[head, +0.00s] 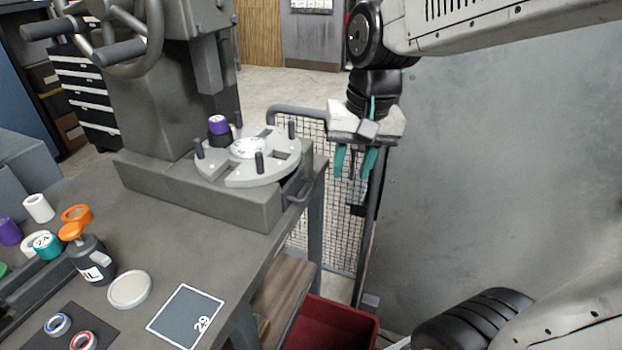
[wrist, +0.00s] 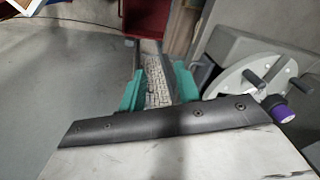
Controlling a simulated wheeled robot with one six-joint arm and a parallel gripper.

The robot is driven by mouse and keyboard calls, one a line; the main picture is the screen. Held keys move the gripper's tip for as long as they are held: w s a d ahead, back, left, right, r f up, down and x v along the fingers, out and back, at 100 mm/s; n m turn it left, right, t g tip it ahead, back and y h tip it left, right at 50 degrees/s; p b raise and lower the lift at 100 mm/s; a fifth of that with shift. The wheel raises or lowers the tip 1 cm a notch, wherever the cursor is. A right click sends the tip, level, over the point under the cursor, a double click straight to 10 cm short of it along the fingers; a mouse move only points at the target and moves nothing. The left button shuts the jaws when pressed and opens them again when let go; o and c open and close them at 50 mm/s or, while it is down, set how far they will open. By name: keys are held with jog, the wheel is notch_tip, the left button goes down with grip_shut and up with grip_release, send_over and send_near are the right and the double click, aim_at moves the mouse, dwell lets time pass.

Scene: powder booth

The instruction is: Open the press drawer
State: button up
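The grey press (head: 205,195) stands on the workbench, with a round indexed plate (head: 270,170) on its base. A dark bar handle (head: 299,188) sticks out at the right end of the base. I see no drawer box pulled out there. My gripper (head: 353,178) hangs to the right of the handle, apart from it, with teal fingers pointing down. In the wrist view, the fingers (wrist: 158,85) are spread with nothing held between them. The round plate (wrist: 240,85) shows to their right there.
A wire mesh panel (head: 345,235) stands behind and below my gripper. A grey wall (head: 500,180) is to the right. A red bin (head: 330,325) sits low beside the bench. A purple-capped piece (head: 218,126) is on the plate. Tape rolls and a bottle (head: 91,260) are on the bench.

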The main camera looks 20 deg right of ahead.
aim_at(310, 188)
jog(key=w+f+m, duration=0.2)
jog(key=w+f, duration=0.1)
jog(key=w, duration=0.4)
jog(key=w+f+m, duration=0.3)
jog(key=w, duration=0.3)
jog(key=shift+y, duration=0.3)
jog(key=f, duration=0.2)
jog(key=w+a+f, duration=0.1)
jog(key=f, duration=0.4)
jog(key=shift+w+a+f, duration=0.15)
grip_shut()
